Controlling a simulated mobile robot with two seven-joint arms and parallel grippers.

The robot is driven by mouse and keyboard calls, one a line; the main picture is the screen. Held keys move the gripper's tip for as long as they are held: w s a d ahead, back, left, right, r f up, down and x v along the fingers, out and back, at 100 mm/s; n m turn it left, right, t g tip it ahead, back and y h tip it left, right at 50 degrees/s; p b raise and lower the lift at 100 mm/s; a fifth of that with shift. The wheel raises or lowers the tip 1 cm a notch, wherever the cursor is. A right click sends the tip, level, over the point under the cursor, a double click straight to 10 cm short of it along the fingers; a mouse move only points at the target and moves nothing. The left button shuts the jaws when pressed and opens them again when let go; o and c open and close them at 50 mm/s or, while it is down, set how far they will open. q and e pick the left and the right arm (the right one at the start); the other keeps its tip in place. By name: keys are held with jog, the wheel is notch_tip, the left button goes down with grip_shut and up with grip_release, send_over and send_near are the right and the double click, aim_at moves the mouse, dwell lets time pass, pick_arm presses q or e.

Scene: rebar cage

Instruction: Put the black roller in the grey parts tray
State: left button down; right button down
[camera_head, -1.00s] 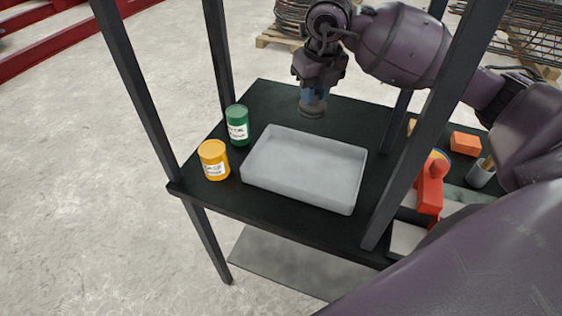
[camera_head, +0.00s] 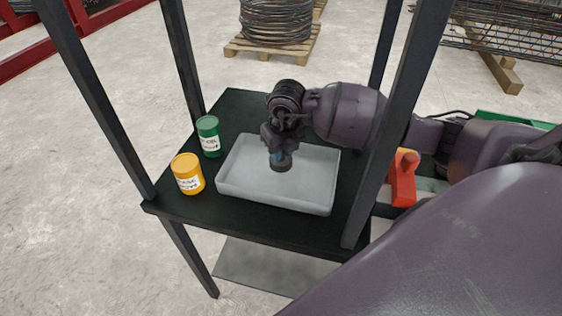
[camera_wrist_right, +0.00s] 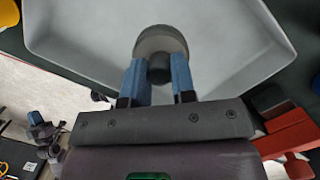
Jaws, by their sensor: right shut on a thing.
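The grey parts tray (camera_head: 305,200) sits on the black table between the dark posts. My right gripper (camera_head: 279,155) is over the tray, pointing down, shut on the black roller (camera_head: 281,164). In the right wrist view, the blue fingers of the right gripper (camera_wrist_right: 160,80) hold the roller (camera_wrist_right: 158,40) by its narrow dark end, with its wide round part over the tray floor (camera_wrist_right: 80,50). I cannot tell if the roller touches the tray floor. My left gripper is out of view.
A green can (camera_head: 208,136) and a yellow can (camera_head: 187,174) stand left of the tray. Dark upright posts (camera_head: 400,110) rise at the table's corners. A red-orange tool (camera_head: 403,178) lies to the right. Bare black table shows behind the tray.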

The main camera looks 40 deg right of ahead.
aim_at(282, 160)
jog(key=shift+f, duration=2.1)
jog(key=shift+f, duration=0.1)
jog(key=c, duration=0.9)
grip_release()
jog(key=shift+c, duration=0.2)
notch_tip(282, 160, up, 12)
jog(key=s, duration=0.2)
jog(key=shift+a, duration=0.1)
